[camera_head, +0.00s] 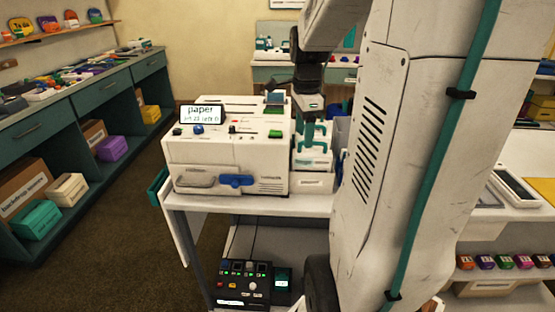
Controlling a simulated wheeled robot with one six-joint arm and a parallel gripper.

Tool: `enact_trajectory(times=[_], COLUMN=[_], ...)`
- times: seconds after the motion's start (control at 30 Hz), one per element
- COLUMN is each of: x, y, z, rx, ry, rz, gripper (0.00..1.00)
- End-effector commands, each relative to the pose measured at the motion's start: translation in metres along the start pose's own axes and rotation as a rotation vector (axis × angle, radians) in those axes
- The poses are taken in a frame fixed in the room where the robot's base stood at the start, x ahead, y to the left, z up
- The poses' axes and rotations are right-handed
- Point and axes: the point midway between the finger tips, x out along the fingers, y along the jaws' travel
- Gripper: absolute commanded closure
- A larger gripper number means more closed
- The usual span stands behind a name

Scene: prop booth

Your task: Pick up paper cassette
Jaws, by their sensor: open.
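My gripper (313,143) has teal fingers and points down, right of the white machine, in the head view. Its fingers are apart, over a white box-like thing (313,161), which may be the paper cassette; I cannot tell for sure. Whether the fingers touch it is unclear. Below it is a white labelled front (313,183). The white machine (225,155) stands on a white-topped stand, with a display (203,113) reading "paper" and a smaller line under it. A blue handle (236,181) is on its front. My arm hides what lies to the right.
The stand's top (250,202) has a narrow bare front strip. A dark control box (243,281) sits on its lower shelf. A teal counter (75,115) with crowded items runs along the left. Dark floor (135,235) is clear between counter and stand.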

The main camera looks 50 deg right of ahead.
Motion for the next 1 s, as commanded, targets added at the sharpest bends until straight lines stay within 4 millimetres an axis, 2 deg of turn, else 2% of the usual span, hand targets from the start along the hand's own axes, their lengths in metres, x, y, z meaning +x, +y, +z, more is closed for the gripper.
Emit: enact_trajectory(times=[0.03, 0.1, 0.2, 0.47, 0.73, 1.0], x=[0.006, 0.011, 0.019, 0.047, 0.086, 0.093], y=[-0.008, -0.015, -0.020, -0.021, -0.024, -0.025], z=[-0.014, -0.026, -0.035, -0.036, -0.035, -0.035], rx=[0.086, 0.176, 0.244, 0.256, 0.254, 0.253], ry=[0.000, 0.000, 0.000, 0.000, 0.000, 0.000], rz=[0.007, 0.010, 0.014, 0.015, 0.015, 0.011], gripper=[0.38, 0.38, 0.38, 0.38, 0.38, 0.38])
